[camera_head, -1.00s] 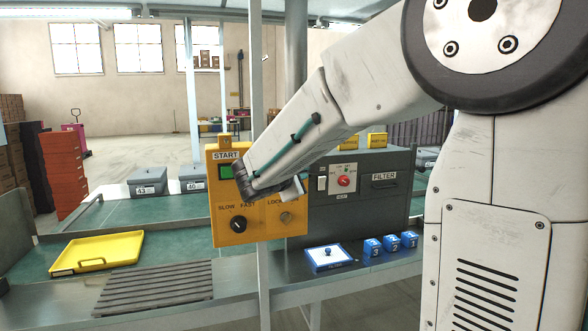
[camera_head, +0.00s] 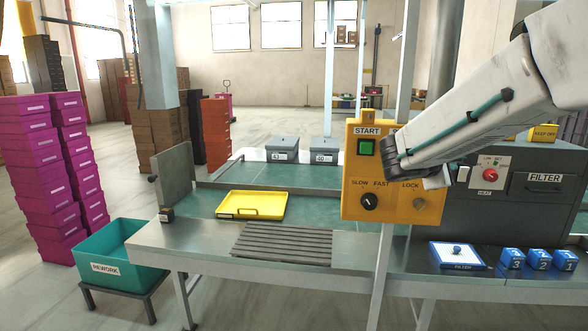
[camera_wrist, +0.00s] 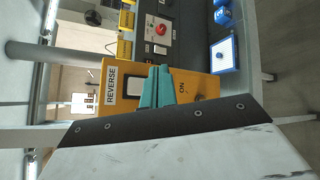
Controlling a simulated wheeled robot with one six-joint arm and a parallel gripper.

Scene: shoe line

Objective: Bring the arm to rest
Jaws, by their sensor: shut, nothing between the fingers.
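My arm reaches in from the right in the head view and bends in front of the yellow control panel (camera_head: 396,206). My gripper's fingers do not show clearly there. In the wrist view my gripper (camera_wrist: 160,72) shows as teal fingers held together, with nothing between them. They appear in front of the yellow panel (camera_wrist: 132,82), between its REVERSE and ON labels; I cannot tell whether they touch it. The panel's green START button (camera_head: 366,147) and black SLOW/FAST knob (camera_head: 369,202) are visible; my arm covers part of its right half.
A grey FILTER machine (camera_head: 520,215) stands right of the panel, with a blue-edged filter tray (camera_head: 458,263) and blue numbered blocks (camera_head: 538,260) before it. A yellow tray (camera_head: 240,205) lies on the line. A teal REWORK bin (camera_head: 125,256) and magenta box stacks (camera_head: 35,150) stand left.

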